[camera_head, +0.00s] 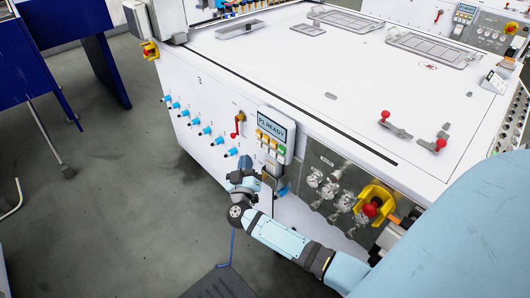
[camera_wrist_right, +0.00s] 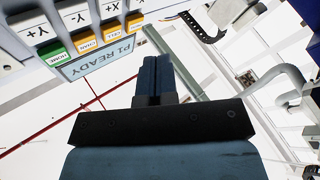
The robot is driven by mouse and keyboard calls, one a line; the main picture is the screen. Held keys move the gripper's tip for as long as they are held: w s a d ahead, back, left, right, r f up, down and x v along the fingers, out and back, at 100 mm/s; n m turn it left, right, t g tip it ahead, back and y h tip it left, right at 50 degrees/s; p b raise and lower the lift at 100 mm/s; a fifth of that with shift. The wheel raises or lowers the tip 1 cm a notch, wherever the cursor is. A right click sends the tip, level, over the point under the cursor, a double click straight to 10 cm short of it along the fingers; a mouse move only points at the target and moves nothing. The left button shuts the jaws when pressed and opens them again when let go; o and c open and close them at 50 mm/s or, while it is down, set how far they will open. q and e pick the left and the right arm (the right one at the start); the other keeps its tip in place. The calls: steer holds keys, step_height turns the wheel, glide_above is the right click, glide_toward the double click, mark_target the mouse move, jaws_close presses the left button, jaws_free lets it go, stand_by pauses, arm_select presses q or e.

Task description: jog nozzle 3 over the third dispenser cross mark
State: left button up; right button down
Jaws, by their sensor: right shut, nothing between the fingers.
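The control pendant (camera_head: 272,140) hangs on the front of the white machine, with its display (camera_head: 271,127) reading P1 READY. Orange, green and pale keys sit below it. In the right wrist view the display (camera_wrist_right: 101,61) shows inverted, beside coloured keys (camera_wrist_right: 86,42) and white keys (camera_wrist_right: 76,15) marked Y+, X+ and others. My right gripper (camera_wrist_right: 154,62) is shut and empty, its fingertips apart from the keys in that picture. In the head view its arm reaches up below the pendant; the fingertips are hard to make out. I cannot pick out nozzle 3 or the cross marks.
Blue-tipped knobs (camera_head: 205,131) line the machine front, beside a red lever (camera_head: 238,127). Gauges and a red stop button (camera_head: 370,209) on yellow sit right of the pendant. Trays lie on the white top (camera_head: 290,60). Grey floor (camera_head: 110,190) is open at left.

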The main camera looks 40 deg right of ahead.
mark_target(266, 148)
arm_select(q)
steer(key=shift+a+r+p, duration=0.1)
steer(key=shift+r+p, duration=0.05)
steer(key=shift+p, duration=0.25)
arm_select(e)
steer(key=shift+w+d, duration=0.2)
steer(key=shift+d, duration=2.05)
arm_select(q)
steer(key=shift+r, duration=0.15)
steer(key=shift+r, duration=0.1)
steer(key=shift+r+p, duration=0.45)
steer(key=shift+p, duration=0.1)
arm_select(e)
steer(key=shift+d, duration=0.4)
